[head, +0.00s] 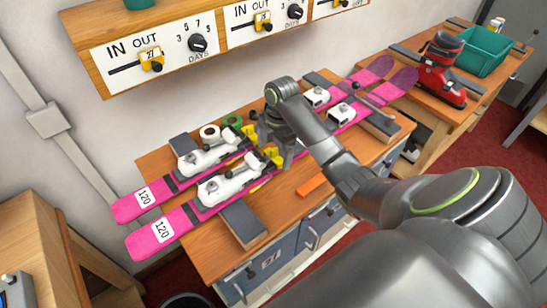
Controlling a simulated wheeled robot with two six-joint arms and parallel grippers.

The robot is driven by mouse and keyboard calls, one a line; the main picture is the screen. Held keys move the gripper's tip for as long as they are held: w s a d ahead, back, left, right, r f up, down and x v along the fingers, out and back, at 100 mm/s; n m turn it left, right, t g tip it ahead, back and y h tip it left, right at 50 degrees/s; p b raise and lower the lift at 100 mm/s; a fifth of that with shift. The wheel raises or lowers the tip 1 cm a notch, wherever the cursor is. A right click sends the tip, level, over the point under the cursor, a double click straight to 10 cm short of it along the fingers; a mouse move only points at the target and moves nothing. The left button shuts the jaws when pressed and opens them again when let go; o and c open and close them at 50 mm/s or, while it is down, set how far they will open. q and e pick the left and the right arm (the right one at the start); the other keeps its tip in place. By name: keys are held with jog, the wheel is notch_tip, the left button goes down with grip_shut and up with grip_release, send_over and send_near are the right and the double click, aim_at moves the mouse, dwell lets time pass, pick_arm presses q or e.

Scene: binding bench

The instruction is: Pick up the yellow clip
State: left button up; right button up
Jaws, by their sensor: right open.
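Yellow pieces show at the bindings on two pink skis: one yellow piece (274,156) on the nearer ski (180,228) and another (249,132) on the farther ski (150,197). I cannot tell whether either is a loose clip. My right gripper (276,147) is open and points down over the skis, close beside the nearer yellow piece. Its fingers partly hide this area, and I cannot tell whether they touch anything. My left gripper is not in view.
The skis lie across a wooden bench (196,252) with white bindings (228,186), dark blocks (243,222), tape rolls (210,132) and an orange bar (315,186). A wall panel (110,68) has yellow sliders. A red boot (440,70) and green bin (483,50) stand on another bench.

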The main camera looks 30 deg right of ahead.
aim_at(274, 149)
jog(key=shift+s, duration=0.1)
jog(key=c, duration=0.3)
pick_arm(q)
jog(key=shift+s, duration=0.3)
pick_arm(e)
jog(key=c, duration=0.8)
jog(key=shift+r, duration=0.55)
notch_tip(274, 149, up, 9)
jog(key=p, duration=0.8)
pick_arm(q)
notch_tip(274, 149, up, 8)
